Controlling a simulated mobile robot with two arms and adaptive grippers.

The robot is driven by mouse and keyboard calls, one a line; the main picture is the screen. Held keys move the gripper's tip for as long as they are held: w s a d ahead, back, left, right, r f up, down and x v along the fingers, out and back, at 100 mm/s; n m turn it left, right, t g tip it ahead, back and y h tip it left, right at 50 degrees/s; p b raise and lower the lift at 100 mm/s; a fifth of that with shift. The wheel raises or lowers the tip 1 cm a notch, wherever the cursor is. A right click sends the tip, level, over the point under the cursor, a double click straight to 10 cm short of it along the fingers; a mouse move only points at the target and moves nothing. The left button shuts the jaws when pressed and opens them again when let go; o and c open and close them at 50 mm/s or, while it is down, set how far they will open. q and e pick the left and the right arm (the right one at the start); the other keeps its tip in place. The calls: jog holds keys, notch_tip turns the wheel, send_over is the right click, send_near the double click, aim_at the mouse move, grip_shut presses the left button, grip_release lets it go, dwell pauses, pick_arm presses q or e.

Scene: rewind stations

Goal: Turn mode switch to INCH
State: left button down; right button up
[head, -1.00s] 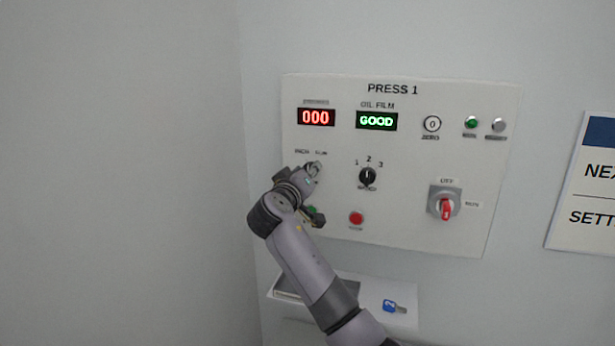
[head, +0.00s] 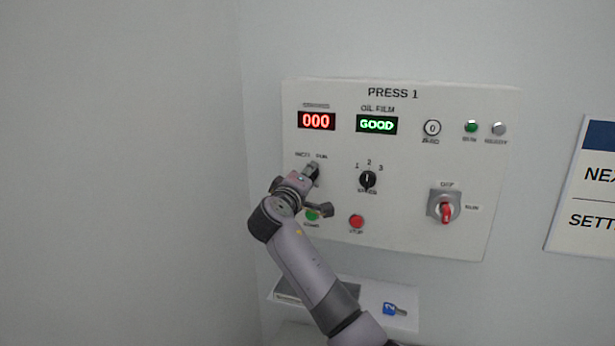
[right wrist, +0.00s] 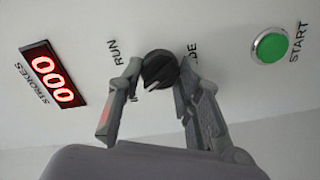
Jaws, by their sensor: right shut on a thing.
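The mode switch is a round black knob (right wrist: 160,67) in the right wrist view, with a white mark pointing to the lower left, away from the RUN label (right wrist: 114,51). The INCH label (head: 303,155) shows above the switch in the head view, beside RUN; it is hidden in the wrist view. My right gripper (right wrist: 154,82) has one finger on each side of the knob and is shut on it. In the head view my right gripper (head: 307,177) covers part of the switch. My left gripper is not in view.
The PRESS 1 panel (head: 410,220) also carries a green START button (head: 312,214), a red STOP button (head: 356,221), a speed selector (head: 368,180) and a red-handled switch (head: 446,211). A blue-tagged key (head: 391,309) lies on the shelf below.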

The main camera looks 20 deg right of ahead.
jog(key=shift+f, duration=0.1)
jog(key=o, duration=1.1)
jog(key=shift+o, duration=0.2)
jog(key=shift+a, duration=0.1)
jog(key=v, duration=1.2)
